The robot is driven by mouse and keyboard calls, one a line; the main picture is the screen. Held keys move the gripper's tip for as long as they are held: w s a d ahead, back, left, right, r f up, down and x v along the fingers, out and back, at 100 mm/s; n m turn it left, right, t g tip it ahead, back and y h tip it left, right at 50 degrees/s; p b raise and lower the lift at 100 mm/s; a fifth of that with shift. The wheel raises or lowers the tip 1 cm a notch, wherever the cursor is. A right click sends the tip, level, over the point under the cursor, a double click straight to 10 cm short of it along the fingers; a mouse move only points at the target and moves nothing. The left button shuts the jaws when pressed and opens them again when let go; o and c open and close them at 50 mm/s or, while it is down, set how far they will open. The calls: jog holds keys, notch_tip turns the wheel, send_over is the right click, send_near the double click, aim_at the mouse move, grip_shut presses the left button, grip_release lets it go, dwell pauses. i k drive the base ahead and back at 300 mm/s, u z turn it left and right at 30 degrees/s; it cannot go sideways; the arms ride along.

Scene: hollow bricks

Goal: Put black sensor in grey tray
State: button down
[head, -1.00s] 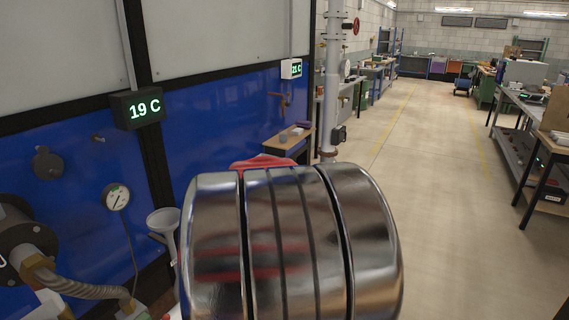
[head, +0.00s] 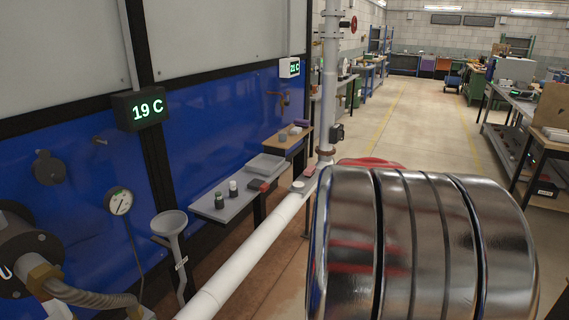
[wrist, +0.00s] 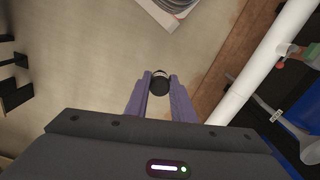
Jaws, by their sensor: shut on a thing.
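In the wrist view, my gripper (wrist: 159,92) is shut on the black sensor (wrist: 159,85), a small dark round piece with a pale band, held between the two purple fingertips. The floor shows far below it. In the head view, a light grey tray (head: 266,164) sits at the back of a grey wall shelf. The gripper and the sensor do not show in the head view, where my shiny arm fills the lower right.
The grey shelf (head: 224,208) also bears a green-topped dark piece (head: 219,200), a white-topped one (head: 233,188) and a red-and-dark block (head: 258,184). A white pipe (head: 250,248) runs along the shelf's front. A funnel (head: 169,224) stands left. The aisle floor is clear.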

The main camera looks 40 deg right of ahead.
aim_at(266, 166)
jog(key=z, duration=0.4)
jog(key=i, duration=0.1)
jog(key=z, duration=1.75)
jog(key=i, duration=2.45)
